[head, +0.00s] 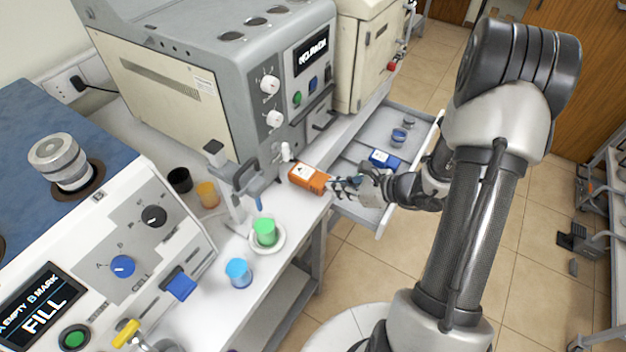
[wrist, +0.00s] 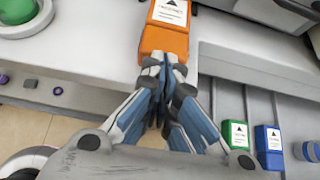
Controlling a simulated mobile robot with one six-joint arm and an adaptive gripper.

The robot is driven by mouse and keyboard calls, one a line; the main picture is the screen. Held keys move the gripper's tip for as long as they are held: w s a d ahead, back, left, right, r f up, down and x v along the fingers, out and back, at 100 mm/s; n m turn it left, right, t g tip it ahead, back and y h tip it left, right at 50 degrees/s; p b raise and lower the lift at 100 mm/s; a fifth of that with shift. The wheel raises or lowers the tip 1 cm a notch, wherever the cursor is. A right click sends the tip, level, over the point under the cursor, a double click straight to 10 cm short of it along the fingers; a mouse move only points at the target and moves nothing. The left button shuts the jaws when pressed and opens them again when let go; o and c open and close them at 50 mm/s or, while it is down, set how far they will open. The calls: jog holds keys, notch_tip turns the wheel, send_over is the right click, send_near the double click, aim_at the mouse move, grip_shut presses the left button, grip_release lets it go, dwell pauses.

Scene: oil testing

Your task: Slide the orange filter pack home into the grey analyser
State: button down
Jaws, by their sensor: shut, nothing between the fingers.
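The orange filter pack (head: 308,178) with a white warning label lies at the bench's front edge, below the front of the grey analyser (head: 225,75). I cannot tell whether its far end is inside the analyser. In the wrist view the pack (wrist: 163,42) is straight ahead, and its far end runs out of the frame. My gripper (head: 338,184) is shut and empty at the pack's near end. In the wrist view the fingertips (wrist: 164,66) are together at that end; contact or a small gap cannot be told apart.
An open drawer (head: 425,138) under the bench holds a blue pack (head: 384,160) and small blue round items; the wrist view also shows a green pack (wrist: 236,135). A clamp stand (head: 236,190), a green cup (head: 265,231) and a blue cup (head: 239,272) stand left of the pack.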

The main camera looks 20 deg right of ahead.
aim_at(310, 175)
jog(key=shift+a, duration=0.1)
jog(key=shift+w+a+f+b, duration=0.1)
jog(key=shift+w+a+b, duration=0.3)
jog(key=shift+w+a, duration=0.65)
jog(key=shift+w+a+b, duration=0.35)
jog(key=shift+w+a, duration=0.35)
jog(key=shift+w, duration=0.6)
jog(key=shift+w+a+f+b, duration=0.1)
jog(key=shift+w+a+b, duration=0.3)
jog(key=shift+w+a, duration=0.65)
jog(key=shift+d+p+v, duration=0.25)
jog(key=shift+p+v, duration=0.6)
jog(key=shift+v, duration=1.45)
jog(key=v, duration=0.2)
jog(key=p+v, duration=0.1)
jog(key=v, duration=0.1)
jog(key=shift+s+d+f+p, duration=0.2)
jog(key=shift+s+f+p, duration=0.1)
jog(key=shift+f, duration=0.1)
jog(key=shift+w, duration=0.1)
